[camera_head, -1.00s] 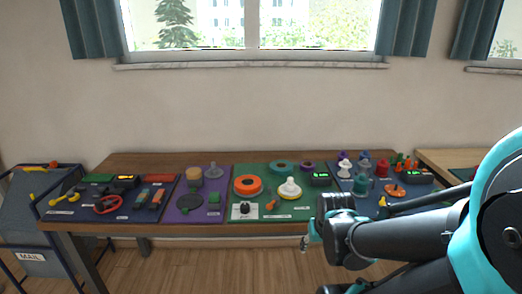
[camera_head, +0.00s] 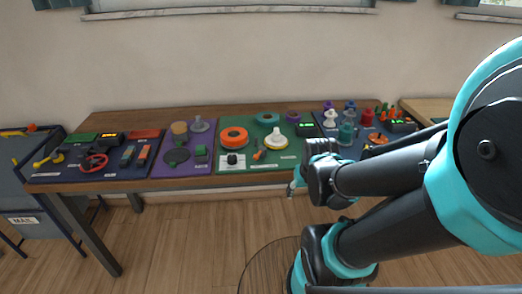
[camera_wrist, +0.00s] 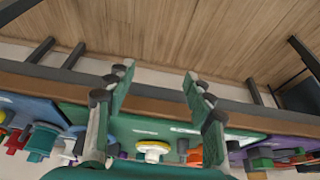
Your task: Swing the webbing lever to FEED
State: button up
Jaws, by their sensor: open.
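I cannot tell which part is the webbing lever; the labels are too small to read. Candidates are a small orange piece (camera_head: 258,155) on the green mat (camera_head: 285,163) and a yellow handle (camera_head: 55,160) on the left dark blue mat (camera_head: 45,177). My gripper (camera_wrist: 158,76) is open in the wrist view, with nothing between its fingers. In the head view my gripper (camera_head: 296,182) is in front of the table's front edge, apart from the mats. My arm hides part of the right blue mat.
The wooden table (camera_head: 150,120) holds several coloured mats with parts. A purple mat (camera_head: 203,168) lies left of the green one. An orange ring (camera_head: 233,134) and a white cone-shaped part (camera_head: 277,139) stand on the green mat. A cart marked MAIL (camera_head: 22,221) stands at left. The front floor shows bare boards.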

dwell(0.4)
jog(key=shift+w+r, duration=0.1)
jog(key=shift+c, duration=1.2)
jog(key=w+a+r+m+g+h, duration=0.2)
jog(key=w+a+r+g, duration=0.3)
jog(key=w+a+r, duration=1.35)
jog(key=d+f, duration=0.1)
jog(key=f, duration=0.4)
jog(key=d+f, duration=0.2)
jog(key=f, duration=0.3)
jog(key=d+f, duration=0.1)
jog(key=f, duration=0.4)
jog(key=shift+s+d+f, duration=0.2)
jog(key=shift+s+d, duration=0.15)
grip_shut()
